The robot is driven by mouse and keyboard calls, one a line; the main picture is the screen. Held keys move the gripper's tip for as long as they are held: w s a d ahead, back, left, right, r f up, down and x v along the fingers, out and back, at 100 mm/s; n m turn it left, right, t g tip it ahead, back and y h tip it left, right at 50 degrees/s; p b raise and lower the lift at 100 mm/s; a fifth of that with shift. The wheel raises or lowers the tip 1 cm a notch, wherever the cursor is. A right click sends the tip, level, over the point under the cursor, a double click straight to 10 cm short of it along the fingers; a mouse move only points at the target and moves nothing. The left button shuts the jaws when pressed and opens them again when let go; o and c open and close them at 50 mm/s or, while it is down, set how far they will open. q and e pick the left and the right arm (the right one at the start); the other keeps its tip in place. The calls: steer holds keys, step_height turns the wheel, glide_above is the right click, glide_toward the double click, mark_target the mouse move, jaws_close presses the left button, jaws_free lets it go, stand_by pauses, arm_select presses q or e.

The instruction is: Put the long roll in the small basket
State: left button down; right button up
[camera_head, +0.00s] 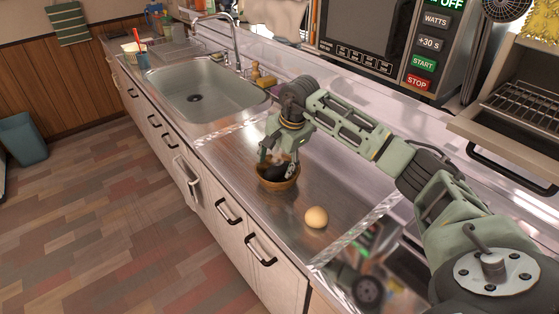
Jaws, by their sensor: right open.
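A small brown basket (278,184) stands on the steel counter. My right gripper (276,166) is open and points down into the basket's mouth. Its fingers hide much of the inside. Something dark and something pale show between the fingers, and I cannot tell whether they are contents or gripper parts. A rounded tan bread roll (316,217) lies on the counter in front and to the right of the basket, apart from it. From this angle it looks round, and no clearly long roll shows. My left gripper is not in view.
A sink (206,90) with a tap (234,45) lies farther left along the counter. A microwave (385,40) stands behind, and an open toaster oven (515,105) is at the right. Clear counter surrounds the basket and bread.

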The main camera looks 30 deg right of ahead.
mark_target(280, 168)
stand_by(0.5)
step_height(280, 168, up, 7)
steer(key=p, duration=0.5)
steer(key=shift+r, duration=0.15)
steer(key=shift+f, duration=0.2)
